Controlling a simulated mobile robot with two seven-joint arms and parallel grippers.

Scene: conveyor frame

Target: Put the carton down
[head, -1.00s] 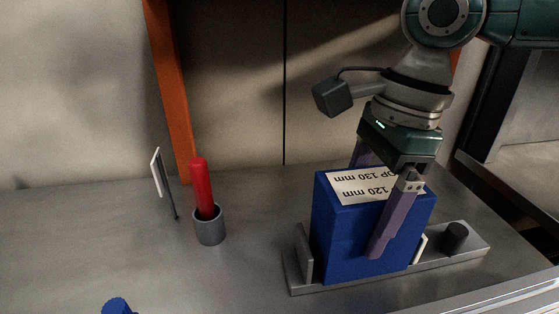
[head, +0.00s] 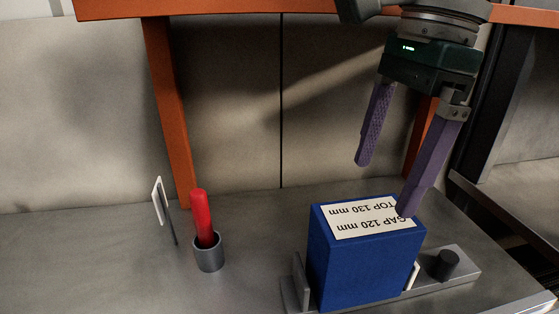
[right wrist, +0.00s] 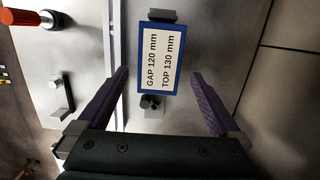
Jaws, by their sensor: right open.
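The blue carton (head: 362,262) stands upright on a grey metal fixture (head: 451,283), between its end stops. A white label on its top reads "GAP 120 mm" and "TOP 130 mm". My right gripper (head: 385,188) is open and empty above the carton, its purple fingers apart and clear of it. In the right wrist view the carton (right wrist: 142,57) lies ahead, between and beyond the open fingers (right wrist: 165,88). My left gripper is not in view.
A red rod (head: 202,215) stands in a grey cup (head: 208,254) left of the carton. A small white plate on a post (head: 159,202) is behind it. A dark knob (head: 446,265) sits on the fixture's right end. An orange frame post (head: 168,110) rises behind.

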